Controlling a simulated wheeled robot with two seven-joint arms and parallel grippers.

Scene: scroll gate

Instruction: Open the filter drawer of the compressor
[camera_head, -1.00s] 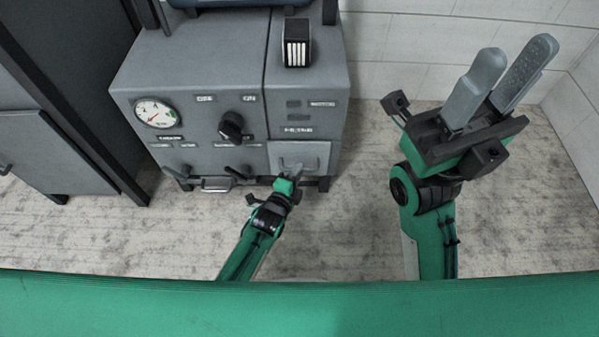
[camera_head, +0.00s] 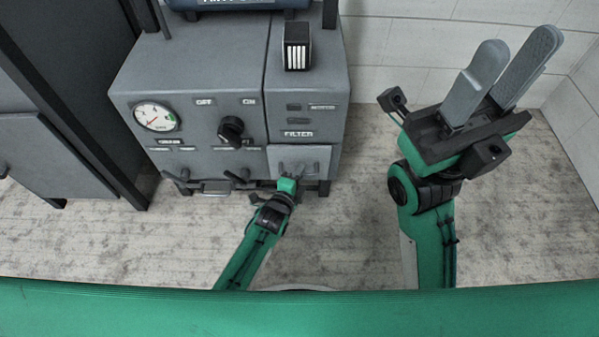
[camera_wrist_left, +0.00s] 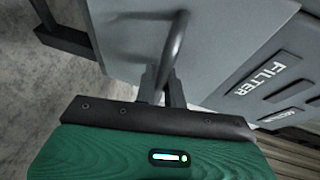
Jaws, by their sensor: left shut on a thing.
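The compressor (camera_head: 195,85) is a grey cabinet at the upper left of the head view. Its filter drawer (camera_head: 318,160) is a lighter grey front at the lower right, below the FILTER label (camera_head: 298,134). It also fills the middle of the left wrist view (camera_wrist_left: 235,35). My left gripper (camera_head: 291,174) is at the drawer front, shut on the curved drawer handle (camera_wrist_left: 177,45). Its fingers (camera_wrist_left: 160,88) are partly hidden by the gripper body. I cannot tell whether the drawer stands out from the cabinet. My right gripper (camera_head: 492,85) is open and empty, well right of the compressor.
The compressor carries a pressure gauge (camera_head: 155,116), a black OFF/ON knob (camera_head: 231,129) and a black vented block (camera_head: 297,46) on top. A dark cabinet (camera_head: 50,150) stands to the left. White block walls (camera_head: 400,40) close the back and right. The floor (camera_head: 340,230) in front is clear.

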